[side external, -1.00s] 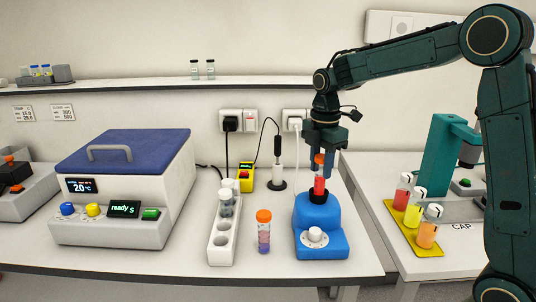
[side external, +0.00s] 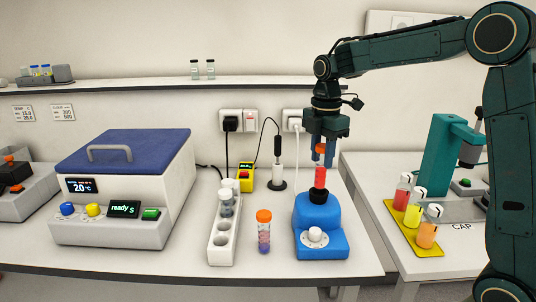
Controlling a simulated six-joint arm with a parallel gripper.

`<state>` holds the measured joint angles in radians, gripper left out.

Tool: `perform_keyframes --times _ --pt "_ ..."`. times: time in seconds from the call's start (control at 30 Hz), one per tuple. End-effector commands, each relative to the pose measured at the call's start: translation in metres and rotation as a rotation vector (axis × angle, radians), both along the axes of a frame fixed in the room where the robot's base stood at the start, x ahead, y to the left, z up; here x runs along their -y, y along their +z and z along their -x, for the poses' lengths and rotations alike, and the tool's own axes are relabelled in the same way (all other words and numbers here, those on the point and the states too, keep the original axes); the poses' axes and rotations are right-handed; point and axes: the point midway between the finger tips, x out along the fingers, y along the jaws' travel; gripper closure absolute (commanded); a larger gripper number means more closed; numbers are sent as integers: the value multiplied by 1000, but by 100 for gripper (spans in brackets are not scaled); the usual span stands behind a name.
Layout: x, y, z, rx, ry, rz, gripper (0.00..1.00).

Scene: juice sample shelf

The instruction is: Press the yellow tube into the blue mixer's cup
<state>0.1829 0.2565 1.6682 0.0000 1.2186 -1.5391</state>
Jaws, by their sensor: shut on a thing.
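My gripper (side external: 325,140) is shut on the orange cap of a red tube (side external: 320,177) and holds it upright over the blue mixer (side external: 318,222). The tube's lower end is at the mixer's black cup (side external: 318,197); I cannot tell whether it is inside or just above the rim. The tube in my gripper looks red, not yellow. I see no tube that is clearly yellow.
A white rack (side external: 222,250) with grey-capped tubes and an orange-capped purple tube (side external: 264,232) stand left of the mixer. A blue-lidded machine (side external: 125,190) is further left. A yellow tray (side external: 425,248) with several bottles is at right.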

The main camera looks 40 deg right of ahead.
Motion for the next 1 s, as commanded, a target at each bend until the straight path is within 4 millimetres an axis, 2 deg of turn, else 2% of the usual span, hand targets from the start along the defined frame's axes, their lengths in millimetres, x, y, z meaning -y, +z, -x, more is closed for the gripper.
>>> perform_keyframes --times 0.63,1.0 --pt "0 37 0 3 0 1 96" --pt "0 42 0 2 0 0 96"
